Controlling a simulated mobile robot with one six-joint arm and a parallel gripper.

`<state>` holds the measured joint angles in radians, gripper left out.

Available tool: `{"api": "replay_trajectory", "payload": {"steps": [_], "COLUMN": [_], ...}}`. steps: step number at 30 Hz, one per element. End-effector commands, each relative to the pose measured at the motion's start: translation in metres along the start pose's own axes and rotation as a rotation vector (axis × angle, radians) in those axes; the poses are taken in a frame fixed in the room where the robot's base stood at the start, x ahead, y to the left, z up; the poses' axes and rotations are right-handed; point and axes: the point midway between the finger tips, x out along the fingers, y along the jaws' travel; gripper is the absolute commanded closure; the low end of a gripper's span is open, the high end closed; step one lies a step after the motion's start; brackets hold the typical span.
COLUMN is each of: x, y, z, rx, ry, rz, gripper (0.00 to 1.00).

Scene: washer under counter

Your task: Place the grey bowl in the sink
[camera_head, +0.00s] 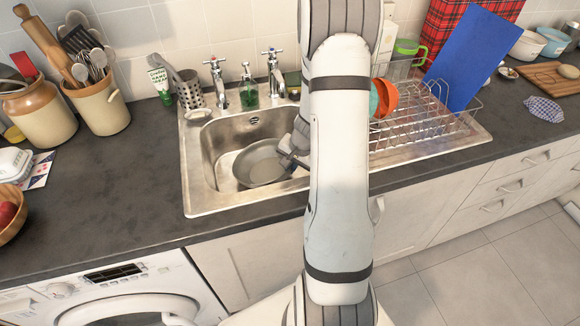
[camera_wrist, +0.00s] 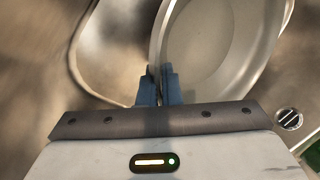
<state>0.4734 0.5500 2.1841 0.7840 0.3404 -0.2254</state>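The grey bowl (camera_head: 260,165) is inside the basin of the steel sink (camera_head: 222,138), slightly tilted, toward its right side. In the wrist view the grey bowl (camera_wrist: 215,50) fills the upper right, with its rim running down between my fingertips. My gripper (camera_head: 289,160) reaches into the basin from the right. In the wrist view my gripper (camera_wrist: 158,80) has its blue fingers close together on the bowl's rim. I cannot tell whether the bowl touches the basin floor. My arm hides the sink's right part.
Two taps (camera_head: 216,83) and a green soap bottle (camera_head: 249,87) stand behind the basin. A dish rack (camera_head: 430,130) with an orange bowl (camera_head: 387,98) and a blue board (camera_head: 470,58) is to the right. The counter (camera_head: 110,175) left of the sink is mostly clear.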

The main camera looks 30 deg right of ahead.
Motion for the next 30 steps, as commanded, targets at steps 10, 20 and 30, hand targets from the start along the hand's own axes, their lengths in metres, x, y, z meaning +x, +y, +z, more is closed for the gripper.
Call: {"api": "replay_trajectory", "payload": {"steps": [10, 20, 30], "x": [0.001, -0.006, -0.073], "y": [0.0, -0.002, -0.002], "z": [0.0, 0.0, -0.001], "rx": [-0.001, -0.002, -0.002], "ry": [0.0, 0.001, 0.004], "rz": [0.0, -0.001, -0.003], "gripper": [0.74, 0.74, 0.74]}}
